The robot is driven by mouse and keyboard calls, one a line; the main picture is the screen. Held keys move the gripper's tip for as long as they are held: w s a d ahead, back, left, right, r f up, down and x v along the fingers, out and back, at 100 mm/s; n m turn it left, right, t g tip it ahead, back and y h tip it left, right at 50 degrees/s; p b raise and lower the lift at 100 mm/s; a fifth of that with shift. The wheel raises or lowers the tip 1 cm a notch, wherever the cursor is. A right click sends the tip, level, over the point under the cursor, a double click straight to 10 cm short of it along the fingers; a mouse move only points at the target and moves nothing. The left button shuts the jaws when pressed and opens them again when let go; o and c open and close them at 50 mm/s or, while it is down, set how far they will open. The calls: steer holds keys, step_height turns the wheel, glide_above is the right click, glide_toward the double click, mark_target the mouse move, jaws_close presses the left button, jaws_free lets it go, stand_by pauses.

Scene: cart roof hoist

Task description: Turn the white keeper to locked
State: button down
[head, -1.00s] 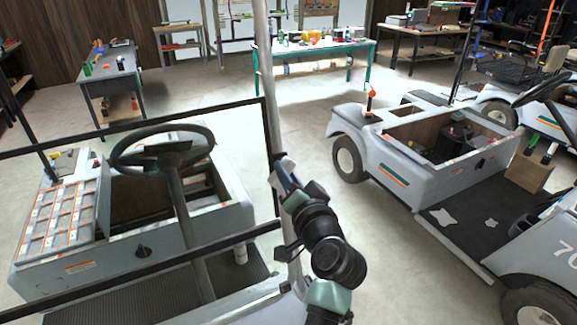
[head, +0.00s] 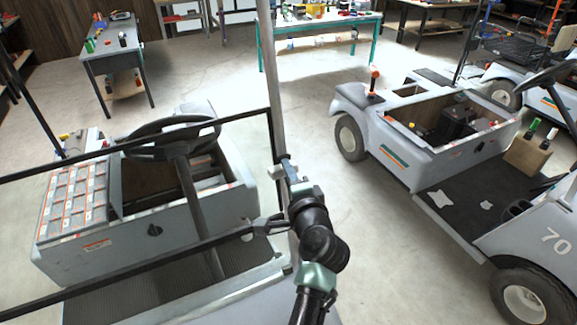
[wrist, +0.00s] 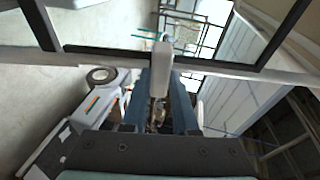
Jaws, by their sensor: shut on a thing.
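The white keeper (wrist: 161,62) shows in the wrist view as a pale, narrow block at the frame bar, standing lengthwise between my blue fingers. My gripper (wrist: 163,88) is shut on it. In the head view my gripper (head: 284,169) is at the upright post (head: 277,100) of the near cart.
The near cart has a steering wheel (head: 172,135) and dark frame bars (head: 130,162) left of my arm. A second cart (head: 410,150) stands to the right, with open floor between. A teal-legged table (head: 322,32) and a grey table (head: 112,50) stand behind.

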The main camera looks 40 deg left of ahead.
stand_by(0.4)
steer(key=c, duration=0.7)
jaws_free()
steer(key=b+v, duration=0.4)
steer(key=v, duration=0.9)
